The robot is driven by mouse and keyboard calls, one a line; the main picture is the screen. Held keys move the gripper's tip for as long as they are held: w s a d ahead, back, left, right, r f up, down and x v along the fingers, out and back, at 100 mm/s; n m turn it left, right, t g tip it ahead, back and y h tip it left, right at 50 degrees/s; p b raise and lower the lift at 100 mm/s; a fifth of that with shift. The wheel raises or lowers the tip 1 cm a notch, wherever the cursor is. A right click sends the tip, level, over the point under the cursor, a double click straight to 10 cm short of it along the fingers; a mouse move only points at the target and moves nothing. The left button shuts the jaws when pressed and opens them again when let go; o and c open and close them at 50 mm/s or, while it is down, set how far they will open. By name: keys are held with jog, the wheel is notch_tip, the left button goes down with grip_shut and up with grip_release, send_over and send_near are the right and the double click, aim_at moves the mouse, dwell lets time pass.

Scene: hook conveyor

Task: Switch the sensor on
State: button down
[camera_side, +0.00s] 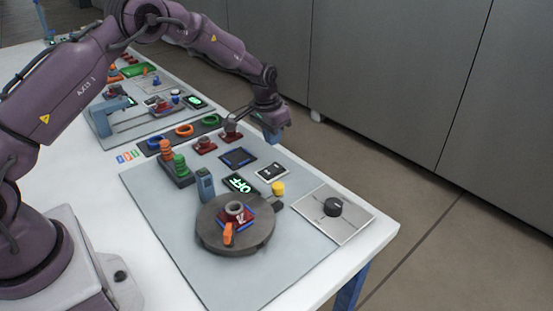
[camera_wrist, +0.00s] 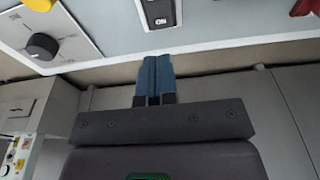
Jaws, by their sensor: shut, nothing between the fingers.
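My gripper (camera_side: 272,137) is shut and empty at the far right edge of the panel; its blue fingers (camera_wrist: 155,80) touch each other in the wrist view. A small plate with a dark rocker switch (camera_side: 271,172) lies below and nearer the camera in the side view. The switch (camera_wrist: 158,12) also shows at the top of the wrist view, cut off by the frame, with "ON" printed at its near end. The fingers look apart from it. A display (camera_side: 241,184) reads "OFF" in green. A blue-grey upright block (camera_side: 205,184), possibly the sensor, stands beside the round turntable (camera_side: 209,236).
A yellow button (camera_side: 278,188) stands near the switch. A black knob (camera_side: 333,207) sits on a white plate at right. Red parts (camera_side: 231,135) and green and orange pegs (camera_side: 180,165) stand on the panel. Grey cabinets (camera_side: 390,60) are beyond the table.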

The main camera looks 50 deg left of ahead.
aim_at(274, 168)
jog(key=f, duration=0.5)
jog(key=w+f, duration=0.1)
jog(key=f, duration=0.2)
jog(key=shift+w, duration=0.1)
jog(key=shift+w+f, duration=0.15)
jog(key=shift+f, duration=0.1)
jog(key=shift+s+r, duration=0.4)
jog(key=shift+s, duration=0.4)
notch_tip(274, 168, up, 14)
jog(key=s, duration=0.2)
dwell(0.3)
